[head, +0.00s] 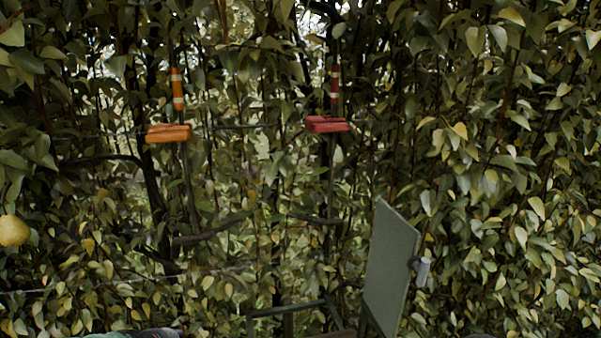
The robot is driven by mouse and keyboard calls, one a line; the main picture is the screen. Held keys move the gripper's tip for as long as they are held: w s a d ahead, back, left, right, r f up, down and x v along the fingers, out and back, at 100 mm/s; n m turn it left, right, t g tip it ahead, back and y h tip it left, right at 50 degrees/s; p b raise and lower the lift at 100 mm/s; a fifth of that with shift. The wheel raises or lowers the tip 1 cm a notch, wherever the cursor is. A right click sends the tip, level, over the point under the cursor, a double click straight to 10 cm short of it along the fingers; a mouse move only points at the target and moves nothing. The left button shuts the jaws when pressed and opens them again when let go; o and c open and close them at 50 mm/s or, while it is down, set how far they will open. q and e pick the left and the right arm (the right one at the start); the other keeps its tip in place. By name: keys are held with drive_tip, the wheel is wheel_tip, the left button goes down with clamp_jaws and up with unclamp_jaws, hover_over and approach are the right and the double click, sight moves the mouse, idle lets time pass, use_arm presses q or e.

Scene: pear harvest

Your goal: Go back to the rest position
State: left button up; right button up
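Neither of my grippers can be made out in the head view. A small grey and dark piece, perhaps part of my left arm, shows at the bottom edge left of the middle. A dark sliver at the bottom edge to the right is too small to tell. A yellow-green pear (14,231) hangs in the leaves at the far left edge.
A dense leafy hedge fills the view. An orange block (168,134) and a red block (327,125) sit on it, each below a striped post.

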use_arm(q)
drive_tip(key=s+d+f+m+g, duration=0.1)
drive_tip(key=s+d+f, duration=0.2)
drive_tip(key=f, duration=0.4)
drive_tip(key=s+d+f+m+g, duration=0.1)
drive_tip(key=s+d+f+g, duration=0.15)
drive_tip(key=f, duration=0.35)
drive_tip(key=s+d+f+m, duration=0.2)
drive_tip(key=s+f, duration=0.1)
drive_tip(key=f, duration=0.4)
drive_tip(key=s+d+f+m+g+h, duration=0.1)
drive_tip(key=s+d+f+m+g, duration=0.1)
drive_tip(key=s+d+f, duration=0.4)
drive_tip(key=s+d+f+m+g, duration=0.1)
drive_tip(key=s+d+f, duration=0.15)
drive_tip(key=s, duration=0.55)
drive_tip(key=s+d+f+m+g+h, duration=0.1)
drive_tip(key=s+d+f+m+g, duration=0.1)
drive_tip(key=s+d+f, duration=0.35)
wheel_tip(320, 180, down, 27)
drive_tip(key=w+b, duration=0.1)
drive_tip(key=b, duration=2.8)
drive_tip(key=shift+a+m+t, duration=0.25)
drive_tip(key=shift+m+t, duration=0.15)
drive_tip(key=shift+t, duration=0.05)
